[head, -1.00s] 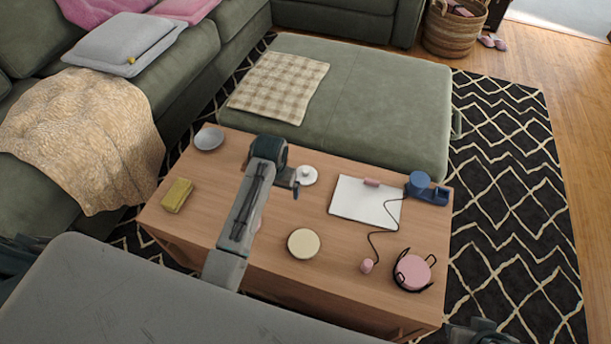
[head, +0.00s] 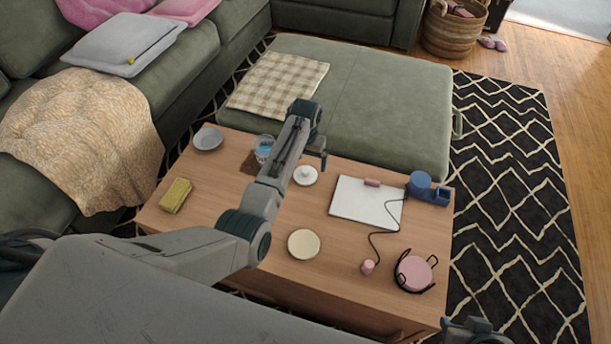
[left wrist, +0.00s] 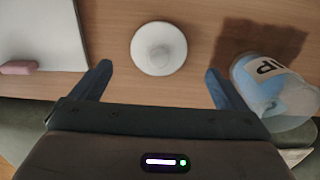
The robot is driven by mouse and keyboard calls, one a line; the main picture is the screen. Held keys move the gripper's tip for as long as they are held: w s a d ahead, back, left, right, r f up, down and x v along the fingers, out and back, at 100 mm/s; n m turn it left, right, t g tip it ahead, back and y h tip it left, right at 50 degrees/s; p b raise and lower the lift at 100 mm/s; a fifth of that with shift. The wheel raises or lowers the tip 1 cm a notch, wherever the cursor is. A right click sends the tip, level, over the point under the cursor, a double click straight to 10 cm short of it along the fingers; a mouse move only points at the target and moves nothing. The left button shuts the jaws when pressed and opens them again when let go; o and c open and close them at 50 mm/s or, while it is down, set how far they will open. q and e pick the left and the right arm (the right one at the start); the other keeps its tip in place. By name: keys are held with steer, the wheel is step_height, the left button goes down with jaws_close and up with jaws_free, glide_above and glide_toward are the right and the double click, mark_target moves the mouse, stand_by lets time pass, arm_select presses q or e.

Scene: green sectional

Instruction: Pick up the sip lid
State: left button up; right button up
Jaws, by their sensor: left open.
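The sip lid, seen as a white round lid with a small raised knob (head: 305,176), lies flat on the wooden coffee table (head: 225,200). In the left wrist view the lid (left wrist: 158,48) is beyond and between the two fingertips, not touching either. My left gripper (left wrist: 158,72) is open and empty, with its fingers spread wider than the lid. In the head view my left gripper (head: 316,155) hangs over the table's far edge, just behind and above the lid. Part of my right arm's end (head: 474,332) shows at the bottom right edge; its fingers are unclear.
A white board (head: 365,202), blue item (head: 428,188), cream disc (head: 303,244), grey bowl (head: 208,139) and yellow sponge (head: 175,195) are on the table.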

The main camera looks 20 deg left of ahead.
mark_target(305, 170)
arm_select(q)
step_height(305, 170, down, 5)
steer(key=shift+s+d+r+b, duration=0.1)
steer(key=shift+s+b, duration=0.05)
steer(key=shift+b, duration=0.4)
steer(key=c, duration=1)
steer(key=shift+c, duration=0.2)
